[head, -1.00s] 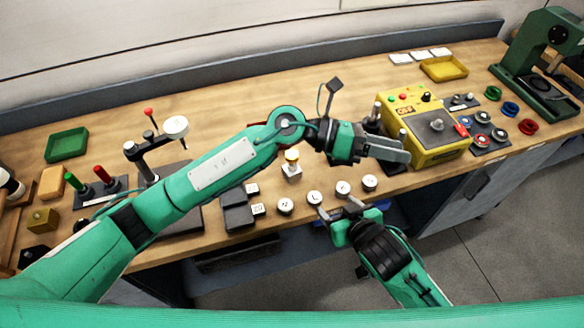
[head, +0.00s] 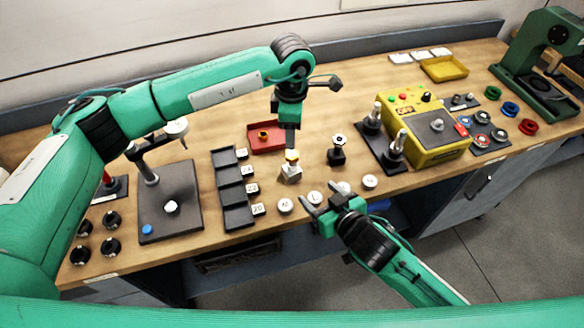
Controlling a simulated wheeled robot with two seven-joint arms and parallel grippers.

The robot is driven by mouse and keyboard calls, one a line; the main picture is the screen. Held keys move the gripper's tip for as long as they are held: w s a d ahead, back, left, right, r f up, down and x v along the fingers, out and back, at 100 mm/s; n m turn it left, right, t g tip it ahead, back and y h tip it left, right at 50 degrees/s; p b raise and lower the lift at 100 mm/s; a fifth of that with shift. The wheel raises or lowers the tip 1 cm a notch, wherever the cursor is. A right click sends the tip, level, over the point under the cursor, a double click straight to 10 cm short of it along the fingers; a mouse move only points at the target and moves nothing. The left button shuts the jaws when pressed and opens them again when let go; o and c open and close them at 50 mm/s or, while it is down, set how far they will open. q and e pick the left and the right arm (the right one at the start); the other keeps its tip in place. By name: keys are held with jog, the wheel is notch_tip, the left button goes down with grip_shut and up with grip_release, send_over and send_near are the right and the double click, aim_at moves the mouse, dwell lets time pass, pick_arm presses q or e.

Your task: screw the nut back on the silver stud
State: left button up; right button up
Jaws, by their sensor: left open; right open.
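A red tray (head: 255,147) lies mid-table and holds a small orange-gold ring-shaped piece (head: 263,134), which looks like the nut. Two silver upright posts, a rear one (head: 376,112) and a front one (head: 399,142), stand on a dark plate left of the yellow box; I cannot tell which is the silver stud. My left gripper (head: 291,153) points down just above a pale block with a yellow top (head: 291,169). Its jaws are open but seen edge-on; contact is unclear. My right gripper (head: 318,212) is open and empty at the table's front edge.
A black stand with a white round top (head: 338,149) is right of the pale block. Labelled dark bins (head: 232,190) are to its left. Round white labelled discs (head: 285,206) line the front edge. The yellow box (head: 432,135) stands at right.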

aim_at(295, 172)
jog(key=shift+w, duration=0.1)
jog(key=x, duration=1.3)
jog(key=shift+w+a+f, duration=0.1)
jog(key=shift+w+a, duration=0.15)
